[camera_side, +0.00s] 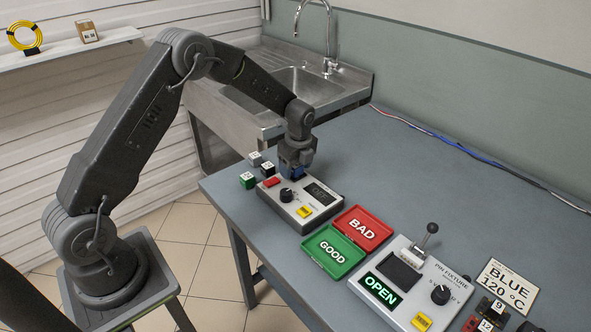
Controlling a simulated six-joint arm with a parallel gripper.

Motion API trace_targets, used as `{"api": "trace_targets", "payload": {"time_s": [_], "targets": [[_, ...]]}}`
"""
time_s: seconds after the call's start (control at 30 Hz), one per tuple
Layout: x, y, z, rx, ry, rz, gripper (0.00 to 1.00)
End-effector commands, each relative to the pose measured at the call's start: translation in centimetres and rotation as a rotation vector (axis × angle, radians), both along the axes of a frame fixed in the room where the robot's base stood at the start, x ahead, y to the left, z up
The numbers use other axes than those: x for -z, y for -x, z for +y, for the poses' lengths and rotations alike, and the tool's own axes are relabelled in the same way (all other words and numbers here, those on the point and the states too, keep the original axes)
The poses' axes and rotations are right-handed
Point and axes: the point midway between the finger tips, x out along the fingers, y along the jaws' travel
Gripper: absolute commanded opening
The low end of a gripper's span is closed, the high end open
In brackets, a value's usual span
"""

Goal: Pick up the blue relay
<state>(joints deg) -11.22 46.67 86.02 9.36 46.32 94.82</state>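The blue relay (297,174) shows as a small blue patch directly under my gripper (296,167), at the back edge of a grey tester box. My gripper points down with its fingertips at the relay and hides most of it. I cannot tell whether the fingers are closed on it or whether the relay rests on something.
Green (248,180), black (267,168) and grey (255,159) relays stand left of the tester (302,205). The table's back is mostly clear.

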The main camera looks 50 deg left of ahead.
Motion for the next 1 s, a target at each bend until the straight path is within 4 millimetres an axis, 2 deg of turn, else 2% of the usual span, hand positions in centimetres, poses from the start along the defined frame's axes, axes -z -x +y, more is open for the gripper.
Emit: {"api": "trace_targets", "payload": {"time_s": [0.07, 0.53, 0.83, 1.0], "targets": [[0.0, 0.0, 0.0, 0.0, 0.0, 0.0, 0.59], [-0.1, 0.0, 0.0, 0.0, 0.0, 0.0, 0.14], [-0.2, 0.0, 0.0, 0.0, 0.0, -0.001, 0.12], [-1.5, -0.1, 0.0, 0.0, 0.0, -0.002, 0.12]]}}
